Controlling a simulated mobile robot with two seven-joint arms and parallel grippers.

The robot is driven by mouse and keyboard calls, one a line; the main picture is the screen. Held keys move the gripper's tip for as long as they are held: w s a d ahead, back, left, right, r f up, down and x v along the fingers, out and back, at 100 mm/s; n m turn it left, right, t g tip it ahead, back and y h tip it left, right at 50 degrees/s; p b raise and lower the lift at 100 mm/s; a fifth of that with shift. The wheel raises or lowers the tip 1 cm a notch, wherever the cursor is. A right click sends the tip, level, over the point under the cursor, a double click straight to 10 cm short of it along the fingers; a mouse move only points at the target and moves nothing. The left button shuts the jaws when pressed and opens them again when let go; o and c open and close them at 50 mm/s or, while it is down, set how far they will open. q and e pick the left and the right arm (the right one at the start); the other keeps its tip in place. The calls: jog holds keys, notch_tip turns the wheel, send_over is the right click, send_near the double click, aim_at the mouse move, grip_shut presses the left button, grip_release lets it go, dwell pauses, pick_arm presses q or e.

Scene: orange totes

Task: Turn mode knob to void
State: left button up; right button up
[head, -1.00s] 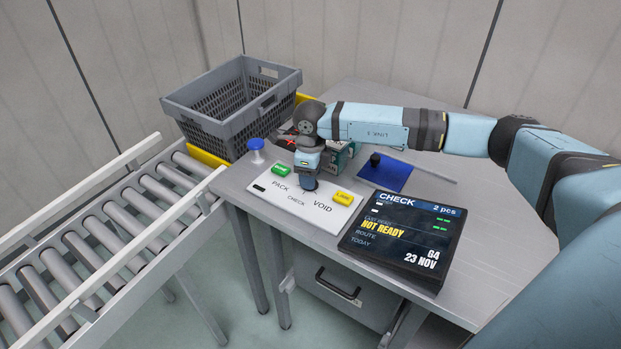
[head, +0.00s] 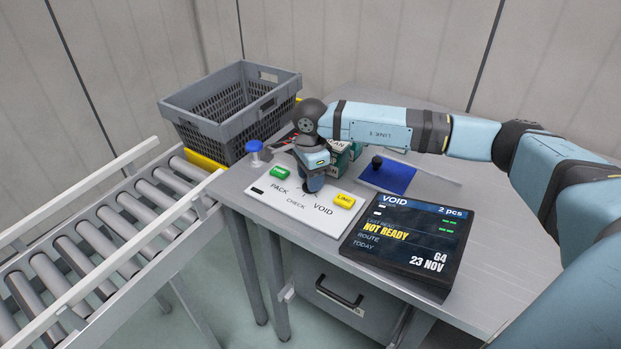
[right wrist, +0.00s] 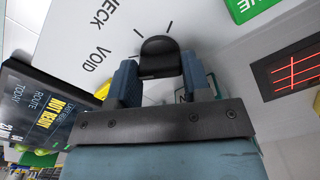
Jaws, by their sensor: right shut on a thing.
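The white control panel (head: 300,212) lies on the table with PACK, CHECK and VOID printed around the mode knob. The dark round mode knob (right wrist: 160,55) shows in the right wrist view between my fingers. My right gripper (head: 312,187) is over the panel and shut on the knob; it also shows in the right wrist view (right wrist: 160,75). In the head view the gripper hides most of the knob. The display screen (head: 405,240) reads VOID at its top, with 2 pcs and NOT READY. My left gripper is not in view.
The panel has a green button (head: 280,172) and a yellow button (head: 344,201). A blue-topped stamp (head: 255,150) stands behind it at the left. A blue pad (head: 388,178) lies to the right. A grey crate (head: 215,122) stands behind, and a roller conveyor (head: 110,225) runs at left.

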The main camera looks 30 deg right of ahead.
jog(key=shift+r, duration=0.1)
dwell(0.5)
jog(key=o, duration=0.9)
notch_tip(320, 180, up, 14)
jog(key=shift+f, duration=0.1)
